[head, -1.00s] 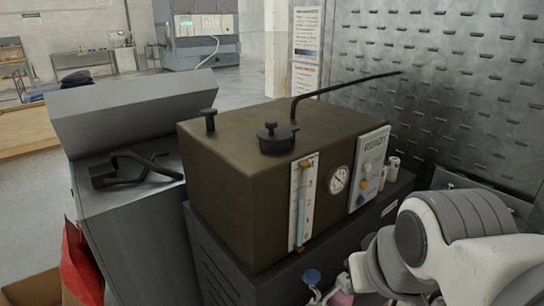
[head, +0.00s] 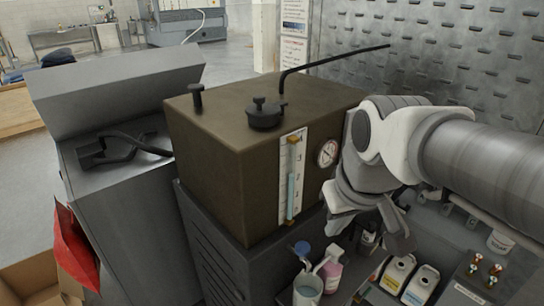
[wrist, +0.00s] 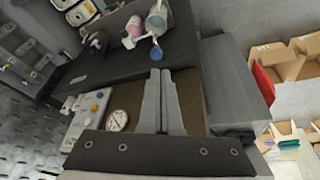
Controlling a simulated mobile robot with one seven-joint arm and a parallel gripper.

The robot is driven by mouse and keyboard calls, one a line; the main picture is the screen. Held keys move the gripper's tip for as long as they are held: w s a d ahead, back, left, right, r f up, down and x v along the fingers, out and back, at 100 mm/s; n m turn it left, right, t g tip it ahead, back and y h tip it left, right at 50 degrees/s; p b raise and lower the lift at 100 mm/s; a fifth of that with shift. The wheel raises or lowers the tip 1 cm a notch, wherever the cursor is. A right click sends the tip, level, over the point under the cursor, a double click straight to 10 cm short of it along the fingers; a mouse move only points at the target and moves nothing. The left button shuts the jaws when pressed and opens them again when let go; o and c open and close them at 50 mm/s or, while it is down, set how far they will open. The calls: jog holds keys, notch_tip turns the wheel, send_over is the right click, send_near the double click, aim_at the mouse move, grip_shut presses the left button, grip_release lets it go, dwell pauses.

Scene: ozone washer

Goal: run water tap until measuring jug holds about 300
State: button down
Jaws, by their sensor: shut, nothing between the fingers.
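A pale jug-like vessel (head: 308,288) stands low in front of the dark cabinet, and it also shows at the top of the wrist view (wrist: 157,18). Its markings and water level cannot be read. A round blue knob (head: 302,248), perhaps the tap's handle, shows just above it and also in the wrist view (wrist: 156,54). My gripper (wrist: 160,74) is shut and empty. In the wrist view its tips point toward the blue knob, apparently apart from it. In the head view my gripper is at the right, in front of the brown tank.
The brown tank (head: 215,130) has a level scale (head: 290,178) and a dial (head: 328,153). A pink bottle (head: 332,272) stands beside the jug. White bottles (head: 397,274) are further right. A grey bin-like unit (head: 120,215) is at left, with a red item (head: 75,250).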

jog(key=w+f+n+g, duration=0.2)
jog(key=w+n, duration=0.1)
jog(key=w, duration=0.5)
jog(key=n+g+p, duration=0.2)
send_over(303, 247)
notch_tip(303, 247, down, 6)
jog(key=shift+s, duration=0.25)
jog(key=f, duration=1.4)
jog(key=shift+w+p, duration=0.2)
jog(key=shift+p, duration=0.15)
